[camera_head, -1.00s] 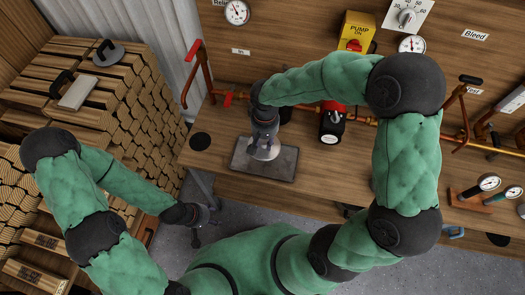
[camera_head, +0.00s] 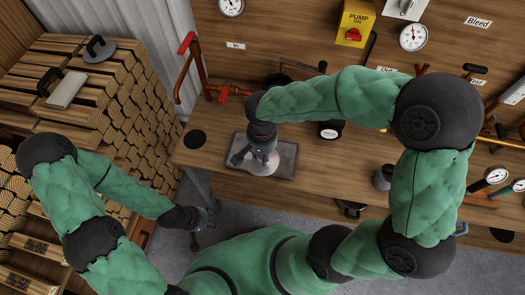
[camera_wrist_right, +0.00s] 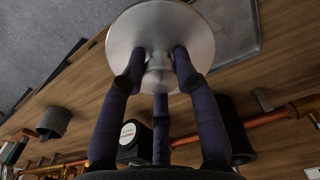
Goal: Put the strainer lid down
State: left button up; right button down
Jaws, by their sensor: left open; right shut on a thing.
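The strainer lid (camera_wrist_right: 160,32) is a round, silvery metal disc with a raised middle. My right gripper (camera_wrist_right: 160,70) is shut on that middle part, its dark fingers around it in the right wrist view. In the head view the lid (camera_head: 262,163) shows as a pale disc under my right gripper (camera_head: 258,150), over the grey tray (camera_head: 285,163) on the wooden bench. I cannot tell whether the lid touches the tray. The tray's edge also shows behind the lid in the wrist view (camera_wrist_right: 245,45). My left gripper (camera_head: 203,222) is open and empty, low in front of the bench.
Copper piping with a red-handled valve (camera_head: 223,94) runs along the back of the bench (camera_head: 345,170). A yellow pump box (camera_head: 356,20) and gauges are on the back panel. A dark cup (camera_head: 382,178) stands right of the tray.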

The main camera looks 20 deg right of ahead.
jog(key=w+f, duration=0.2)
jog(key=w+d+f+b, duration=0.1)
jog(key=w+f, duration=0.1)
jog(key=w+d+f+b, duration=0.1)
jog(key=w+f, duration=0.1)
jog(key=shift+w+d+f, duration=0.2)
jog(key=shift+w+f, duration=0.05)
jog(key=shift+f, duration=0.15)
jog(key=shift+w+f+b, duration=0.15)
jog(key=shift+f+b, duration=0.55)
jog(key=shift+f, duration=0.85)
jog(key=shift+f, duration=0.15)
jog(key=c, duration=0.9)
grip_release()
jog(key=shift+c, duration=0.2)
jog(key=shift+r, duration=0.35)
notch_tip(320, 180, up, 12)
jog(key=p, duration=0.3)
jog(key=shift+f+p, duration=0.2)
jog(key=shift+p, duration=0.1)
